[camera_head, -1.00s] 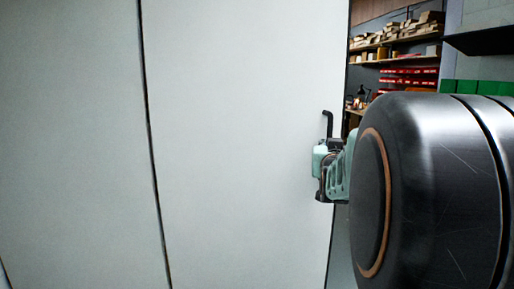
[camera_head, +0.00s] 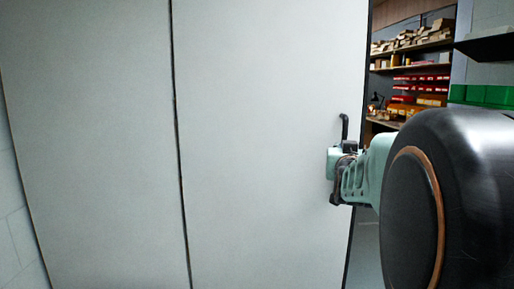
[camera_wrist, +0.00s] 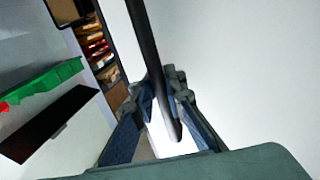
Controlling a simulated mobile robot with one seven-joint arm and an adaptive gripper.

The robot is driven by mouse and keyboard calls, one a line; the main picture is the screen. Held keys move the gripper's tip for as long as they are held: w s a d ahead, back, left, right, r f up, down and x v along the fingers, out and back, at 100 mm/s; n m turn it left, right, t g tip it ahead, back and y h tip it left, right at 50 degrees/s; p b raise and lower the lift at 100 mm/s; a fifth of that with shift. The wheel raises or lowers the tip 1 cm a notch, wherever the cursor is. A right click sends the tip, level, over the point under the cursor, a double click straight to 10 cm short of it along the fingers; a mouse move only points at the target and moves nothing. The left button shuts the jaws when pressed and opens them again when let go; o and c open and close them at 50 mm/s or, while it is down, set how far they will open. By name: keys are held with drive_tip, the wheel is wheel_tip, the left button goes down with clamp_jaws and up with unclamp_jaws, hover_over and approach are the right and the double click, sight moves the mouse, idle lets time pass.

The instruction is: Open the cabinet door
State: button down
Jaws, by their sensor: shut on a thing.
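The cabinet shows as two tall pale grey panels in the head view, a left one (camera_head: 90,140) and a right door (camera_head: 265,140), split by a thin dark upright gap. A slim black bar handle (camera_head: 345,125) stands near the right door's right edge. My gripper (camera_head: 341,168) is shut on the handle, hiding its lower part in the head view. In the wrist view the dark handle (camera_wrist: 143,35) runs between the two fingers of my gripper (camera_wrist: 162,88), beside the pale door face (camera_wrist: 245,65). I cannot tell how far the door stands from its frame.
Right of the door are shelves (camera_head: 415,65) with wood pieces and red bins. Green bins (camera_head: 485,95) sit near a dark shelf (camera_head: 486,44) at the far right. A pale block wall (camera_head: 18,215) shows at the left edge. Bare floor (camera_head: 364,262) shows below the arm.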

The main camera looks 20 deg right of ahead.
sight(344, 110)
drive_tip(key=shift+w+a, duration=0.1)
drive_tip(key=c, duration=2.3)
unclamp_jaws()
drive_tip(key=shift+r, duration=0.1)
wheel_tip(344, 110, up, 10)
drive_tip(key=shift+f, duration=0.2)
drive_tip(key=shift+r, duration=0.15)
drive_tip(key=shift+r, duration=0.1)
